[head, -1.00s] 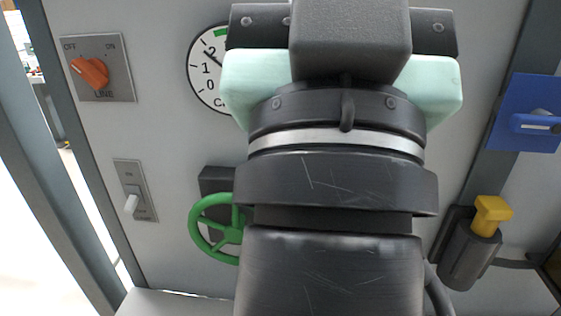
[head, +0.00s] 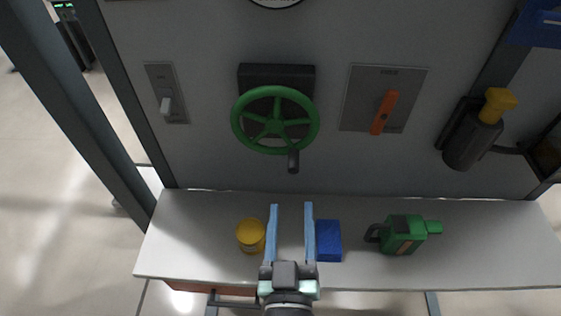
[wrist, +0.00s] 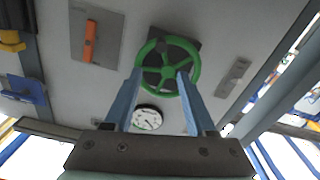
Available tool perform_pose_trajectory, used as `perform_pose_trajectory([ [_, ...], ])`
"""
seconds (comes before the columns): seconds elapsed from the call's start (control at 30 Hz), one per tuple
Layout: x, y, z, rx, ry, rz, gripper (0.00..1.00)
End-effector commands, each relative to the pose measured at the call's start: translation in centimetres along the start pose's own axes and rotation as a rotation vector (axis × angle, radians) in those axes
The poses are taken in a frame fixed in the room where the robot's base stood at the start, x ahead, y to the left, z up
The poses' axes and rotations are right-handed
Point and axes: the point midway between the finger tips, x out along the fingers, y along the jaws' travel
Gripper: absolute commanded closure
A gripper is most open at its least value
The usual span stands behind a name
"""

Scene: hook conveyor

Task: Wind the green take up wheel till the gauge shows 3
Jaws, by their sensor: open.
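The green take up wheel (head: 274,126) is mounted on a dark block on the grey panel, with a dark crank handle (head: 293,161) at its lower right rim. My gripper (head: 290,206) is open and empty, its two blue fingers pointing up toward the panel below the wheel. In the wrist view the wheel (wrist: 167,70) shows beyond and between the fingers (wrist: 160,75); I cannot tell that they touch it. The white round gauge (wrist: 147,118) shows small in the wrist view, its reading too small to tell. In the head view only its bottom edge (head: 275,3) shows.
A switch (head: 167,104) is left of the wheel, an orange lever (head: 385,112) right of it. On the white shelf (head: 190,225) are a yellow can (head: 251,236), a blue block (head: 328,241) and a green tool (head: 403,235). A yellow-topped device (head: 474,134) is farther right.

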Motion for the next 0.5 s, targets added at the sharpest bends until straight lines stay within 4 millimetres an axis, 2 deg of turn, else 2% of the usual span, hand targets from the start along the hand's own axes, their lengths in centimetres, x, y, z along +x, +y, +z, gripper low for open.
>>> perform_pose_trajectory([
  [0.07,-0.5,-0.1,0.7,-0.003,-0.015,-0.001,0.44],
  [0.17,-0.1,-0.1,0.9,-0.004,-0.017,-0.001,0.44],
  [0.27,1.0,-0.1,0.7,-0.003,-0.014,-0.001,0.44],
  [0.5,4.8,-0.1,0.6,-0.003,-0.014,-0.001,0.44],
])
